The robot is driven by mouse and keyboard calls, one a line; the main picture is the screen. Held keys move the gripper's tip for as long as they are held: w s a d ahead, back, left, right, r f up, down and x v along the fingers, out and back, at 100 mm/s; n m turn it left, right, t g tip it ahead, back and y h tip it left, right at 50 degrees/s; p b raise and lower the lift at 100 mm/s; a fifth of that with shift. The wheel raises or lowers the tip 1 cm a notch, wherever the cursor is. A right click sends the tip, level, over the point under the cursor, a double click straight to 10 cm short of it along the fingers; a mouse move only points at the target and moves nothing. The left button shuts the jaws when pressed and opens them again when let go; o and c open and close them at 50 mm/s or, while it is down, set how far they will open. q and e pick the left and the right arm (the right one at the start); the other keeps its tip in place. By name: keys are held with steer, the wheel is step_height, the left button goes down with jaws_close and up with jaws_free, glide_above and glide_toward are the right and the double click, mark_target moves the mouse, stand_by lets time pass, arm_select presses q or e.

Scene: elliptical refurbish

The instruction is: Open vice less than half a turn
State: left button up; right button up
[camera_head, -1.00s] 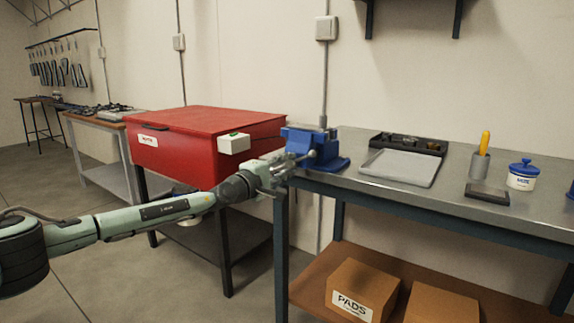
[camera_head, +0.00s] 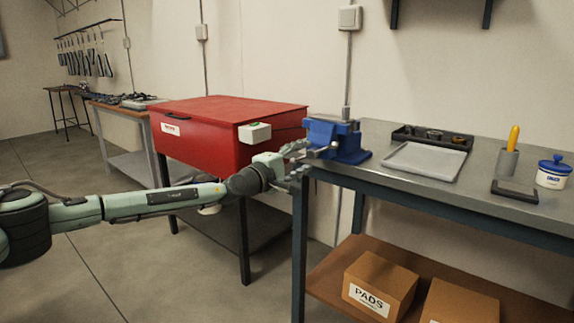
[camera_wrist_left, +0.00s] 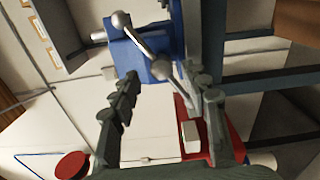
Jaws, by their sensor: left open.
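The blue vice (camera_head: 345,143) stands on the left end of the grey workbench. It is also at the top of the left wrist view (camera_wrist_left: 148,58). Its metal handle bar (camera_wrist_left: 138,38) runs at a slant, with a ball end at upper left. My left gripper (camera_head: 296,163) is just left of the vice, at the handle side. In the left wrist view its two fingers (camera_wrist_left: 166,98) are apart, with the lower end of the metal handle parts between or just beyond them. I cannot tell whether they touch. My right gripper is not in view.
A red cabinet (camera_head: 215,130) with a small pale box (camera_head: 254,132) on its side stands close behind my left arm. The bench (camera_head: 400,184) holds a grey tray (camera_head: 425,160), a black organizer, a yellow-handled tool and a blue-lidded jar. Cartons lie on the shelf below.

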arm_select(q)
steer(key=v, duration=0.9)
